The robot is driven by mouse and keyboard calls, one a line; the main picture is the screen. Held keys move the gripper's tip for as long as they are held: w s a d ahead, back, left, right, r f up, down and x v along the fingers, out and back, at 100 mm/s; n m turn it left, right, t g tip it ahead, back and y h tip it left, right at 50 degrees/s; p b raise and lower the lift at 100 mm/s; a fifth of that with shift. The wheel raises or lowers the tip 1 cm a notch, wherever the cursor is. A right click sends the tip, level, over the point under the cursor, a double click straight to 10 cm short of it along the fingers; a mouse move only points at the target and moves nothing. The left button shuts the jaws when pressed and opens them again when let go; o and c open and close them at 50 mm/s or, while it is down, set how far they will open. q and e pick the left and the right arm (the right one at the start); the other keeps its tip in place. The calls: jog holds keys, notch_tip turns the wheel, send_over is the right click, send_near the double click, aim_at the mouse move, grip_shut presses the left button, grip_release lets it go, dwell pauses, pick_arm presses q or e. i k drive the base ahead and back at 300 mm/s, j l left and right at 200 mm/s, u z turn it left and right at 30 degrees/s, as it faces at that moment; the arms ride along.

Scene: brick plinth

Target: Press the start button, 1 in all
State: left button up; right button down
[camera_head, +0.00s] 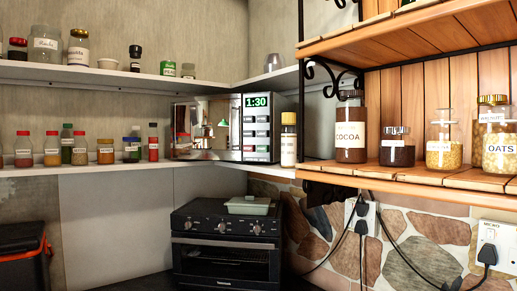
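A microwave (207,130) stands on the lower white corner shelf, near the middle of the view. Its reflective door faces me and looks shut. The control panel (256,128) on its right side has a green display (257,100) reading 1:30. Below the display are several small buttons (262,133) in two columns; their labels are too small to read, so I cannot tell which is the start button. Neither of my grippers is in view, and nothing covers the panel.
A yellow-capped bottle (288,142) stands just right of the microwave. Spice jars (105,152) line the shelf to its left. A wooden rack with a cocoa jar (350,130) and other jars juts out at right. A black toaster oven (227,250) sits below, with a green container (249,206) on top.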

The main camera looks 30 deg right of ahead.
aim_at(260, 148)
jog(key=i+j+z, duration=0.2)
jog(key=j+z, duration=0.15)
jog(key=i+j+z, duration=0.1)
jog(key=j+z, duration=0.65)
jog(key=j, duration=0.25)
